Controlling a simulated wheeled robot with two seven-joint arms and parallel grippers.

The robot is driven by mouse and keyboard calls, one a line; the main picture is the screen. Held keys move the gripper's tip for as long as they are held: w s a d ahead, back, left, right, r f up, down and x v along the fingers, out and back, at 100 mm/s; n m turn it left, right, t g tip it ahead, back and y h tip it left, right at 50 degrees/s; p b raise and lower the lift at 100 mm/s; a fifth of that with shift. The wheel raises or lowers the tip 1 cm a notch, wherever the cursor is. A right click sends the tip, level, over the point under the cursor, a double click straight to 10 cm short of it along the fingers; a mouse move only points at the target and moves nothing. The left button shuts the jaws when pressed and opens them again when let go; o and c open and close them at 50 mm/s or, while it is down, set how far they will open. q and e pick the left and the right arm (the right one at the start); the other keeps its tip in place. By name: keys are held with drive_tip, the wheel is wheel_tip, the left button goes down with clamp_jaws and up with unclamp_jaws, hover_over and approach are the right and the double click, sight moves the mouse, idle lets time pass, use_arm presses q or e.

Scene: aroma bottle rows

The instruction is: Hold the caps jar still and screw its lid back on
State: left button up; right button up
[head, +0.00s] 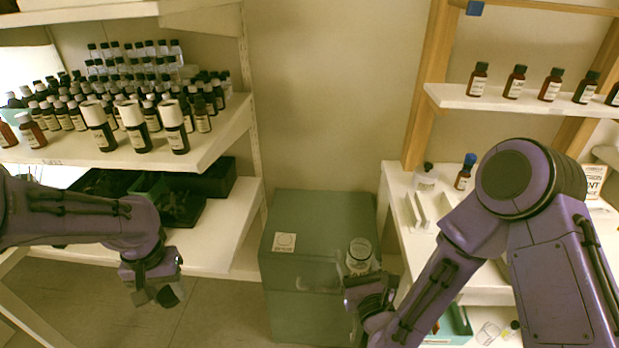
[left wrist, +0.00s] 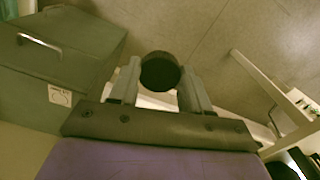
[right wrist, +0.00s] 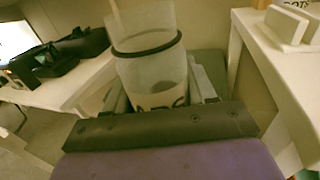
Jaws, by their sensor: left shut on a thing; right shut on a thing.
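The caps jar (head: 359,254) is clear and open at the top, with a dark ring near its rim. In the right wrist view the jar (right wrist: 150,70) stands between the fingers, its white label partly hidden. My right gripper (head: 356,276) is shut on the jar, which is roughly upright at the grey-green cabinet; I cannot tell whether it touches it. My left gripper (head: 167,290) is shut on the round black lid, well to the left of the jar and apart from it. The lid (left wrist: 160,72) shows between the fingertips in the left wrist view.
The grey-green cabinet (head: 315,215) stands in the middle, with a small white label on top. A left shelf (head: 215,140) carries many bottles. A white right-hand table (head: 398,200) and bottle shelf (head: 450,98) flank my right arm. Open floor (head: 215,310) lies left of the cabinet.

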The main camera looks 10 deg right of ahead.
use_arm(q)
drive_tip(key=shift+w, duration=0.1)
use_arm(e)
drive_tip(key=s+a+f+n+g+y, duration=0.1)
drive_tip(key=a+f+n+g+y, duration=0.1)
drive_tip(key=a+f+n+y, duration=0.1)
drive_tip(key=s+a+f+n+g+y, duration=0.1)
drive_tip(key=a+f+n+g+y, duration=0.1)
drive_tip(key=a+n+y, duration=0.3)
drive_tip(key=a+f+y, duration=0.1)
drive_tip(key=a+y, duration=0.2)
drive_tip(key=a, duration=0.2)
drive_tip(key=shift+a+y, duration=0.3)
use_arm(q)
drive_tip(key=s+d+r+m, duration=0.1)
drive_tip(key=d+r+m, duration=0.2)
drive_tip(key=d+m, duration=0.6)
drive_tip(key=s+d+r+m, duration=0.1)
drive_tip(key=d+r+m, duration=0.2)
drive_tip(key=d+m, duration=0.6)
drive_tip(key=s+d+r+m, duration=0.1)
drive_tip(key=d+r+m, duration=0.2)
drive_tip(key=d+m, duration=0.6)
drive_tip(key=m, duration=0.4)
drive_tip(key=shift+s+r, duration=0.25)
drive_tip(key=shift+r, duration=0.15)
drive_tip(key=shift+f, duration=2.05)
